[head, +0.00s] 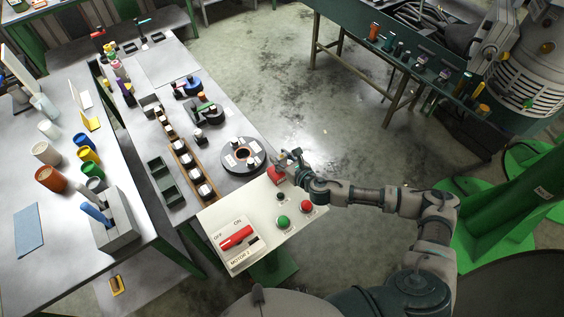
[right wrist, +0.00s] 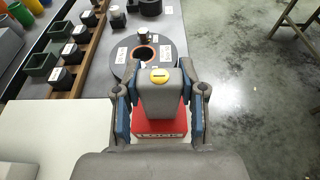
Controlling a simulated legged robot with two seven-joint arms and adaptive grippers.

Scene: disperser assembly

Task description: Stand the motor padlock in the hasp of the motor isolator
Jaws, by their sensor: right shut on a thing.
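My right gripper (head: 288,161) is at the far corner of the pale control panel (head: 222,213). In the right wrist view its fingers (right wrist: 160,100) are shut on the sides of a grey block with a yellow slotted disc, which I take for the motor padlock (right wrist: 160,97). Right below it is a red part marked LOCK (right wrist: 160,129), also at the panel's corner in the head view (head: 275,175); whether the two are joined I cannot tell. The motor isolator (head: 236,237), with a red handle and OFF and ON marks, is at the panel's near left. Its hasp is too small to make out. My left gripper is out of view.
A dark ring-shaped disc (head: 258,167) lies on the grey table beyond. A wooden rack (head: 172,139) of dark blocks runs along that table. Open floor lies to the right.

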